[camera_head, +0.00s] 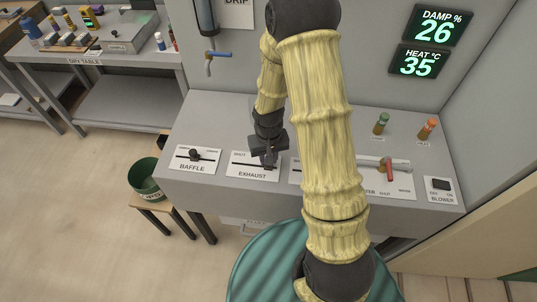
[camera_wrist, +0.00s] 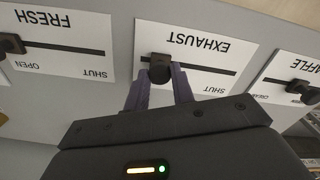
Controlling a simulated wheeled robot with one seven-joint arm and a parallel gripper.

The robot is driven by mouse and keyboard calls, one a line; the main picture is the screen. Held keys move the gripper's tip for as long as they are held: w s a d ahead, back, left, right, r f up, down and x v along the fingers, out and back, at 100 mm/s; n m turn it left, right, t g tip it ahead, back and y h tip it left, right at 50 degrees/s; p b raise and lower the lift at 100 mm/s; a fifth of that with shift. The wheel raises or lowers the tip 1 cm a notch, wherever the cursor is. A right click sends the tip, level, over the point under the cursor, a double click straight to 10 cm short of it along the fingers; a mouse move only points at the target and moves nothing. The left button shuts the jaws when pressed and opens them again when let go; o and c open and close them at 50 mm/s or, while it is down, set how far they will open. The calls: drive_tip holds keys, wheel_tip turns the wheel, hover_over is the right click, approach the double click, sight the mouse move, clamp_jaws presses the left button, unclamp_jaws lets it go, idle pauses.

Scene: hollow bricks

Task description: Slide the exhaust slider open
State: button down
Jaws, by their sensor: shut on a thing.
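The exhaust slider's white plate (camera_head: 240,170) is on the front of the grey console. In the wrist view the plate (camera_wrist: 210,65) appears upside down, with SHUT printed at its right end. The dark exhaust knob (camera_wrist: 160,70) is near the left end of its slot there, the end away from SHUT. My gripper (camera_wrist: 160,78) has one finger on each side of the knob and is shut on it. In the camera_head view my gripper (camera_head: 268,158) comes down from above over the right part of the plate and hides the knob and the OPEN end.
The BAFFLE slider (camera_head: 194,157) is to the left. The FRESH slider (camera_wrist: 55,45) shows in the wrist view, largely behind my arm in the head view. A red-handled lever (camera_head: 387,170) and BLOWER switch (camera_head: 440,186) are right. A green bucket (camera_head: 147,180) stands at left.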

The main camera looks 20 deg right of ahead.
drive_tip(key=shift+d, duration=0.1)
drive_tip(key=c, duration=1.2)
unclamp_jaws()
drive_tip(key=shift+o, duration=0.2)
drive_tip(key=shift+r, duration=0.1)
wheel_tip(320, 180, up, 17)
drive_tip(key=shift+r+b, duration=0.15)
drive_tip(key=shift+b, duration=0.25)
drive_tip(key=s+d+f+t, duration=0.1)
drive_tip(key=s+d+t, duration=0.1)
drive_tip(key=s, duration=0.7)
drive_tip(key=shift+s+t, duration=0.15)
drive_tip(key=shift+t, duration=0.15)
drive_tip(key=shift+f, duration=0.1)
